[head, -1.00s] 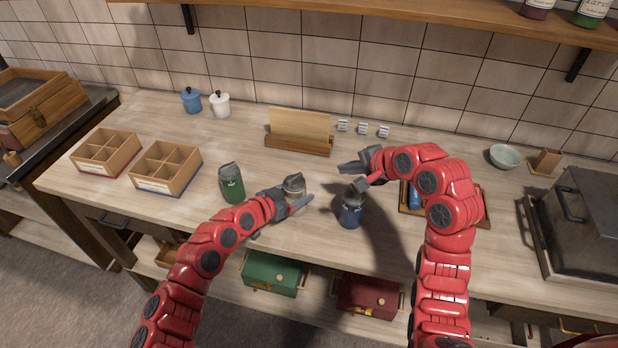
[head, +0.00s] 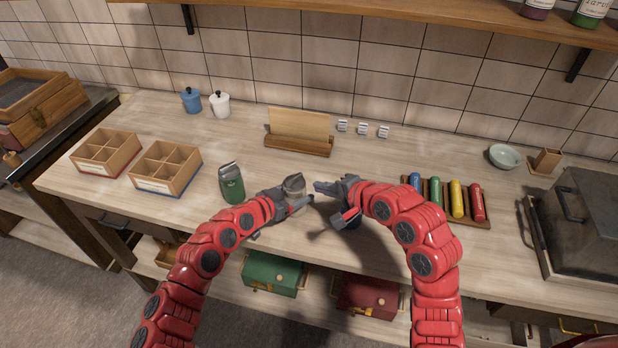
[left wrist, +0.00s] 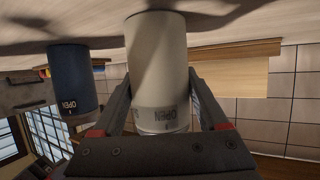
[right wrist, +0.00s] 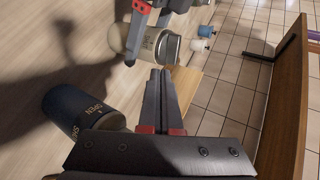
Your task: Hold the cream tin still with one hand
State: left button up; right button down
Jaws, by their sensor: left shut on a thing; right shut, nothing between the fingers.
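The cream tin (head: 294,187) stands on the bench with its grey lid up. In the left wrist view the cream tin (left wrist: 158,72) sits between my left gripper's fingers (left wrist: 160,95), which are shut on it. In the head view my left gripper (head: 290,206) is around the tin from the left. My right gripper (head: 325,187) is shut and empty, just right of the tin and apart from it. In the right wrist view the closed fingers (right wrist: 160,92) point toward the cream tin (right wrist: 150,45), near its lid end.
A blue tin (right wrist: 82,112) stands by my right gripper, mostly hidden by my arm in the head view. A green tin (head: 231,183) stands left. Behind are a wooden holder (head: 298,146) and white cubes (head: 363,128). A rack of coloured rollers (head: 456,199) lies right.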

aim_at(301, 177)
jog(key=w+a, duration=0.2)
jog(key=w, duration=0.1)
jog(key=shift+a+f, duration=0.3)
jog(key=shift+f, duration=0.1)
jog(key=shift+w+a+r, duration=0.1)
jog(key=shift+w+a, duration=0.2)
jog(key=shift+w, duration=0.15)
jog(key=shift+d, duration=0.1)
jog(key=shift+w+d+n+g+y, duration=0.1)
jog(key=shift+w+n+g+y, duration=0.05)
jog(key=shift+n+g+y, duration=0.15)
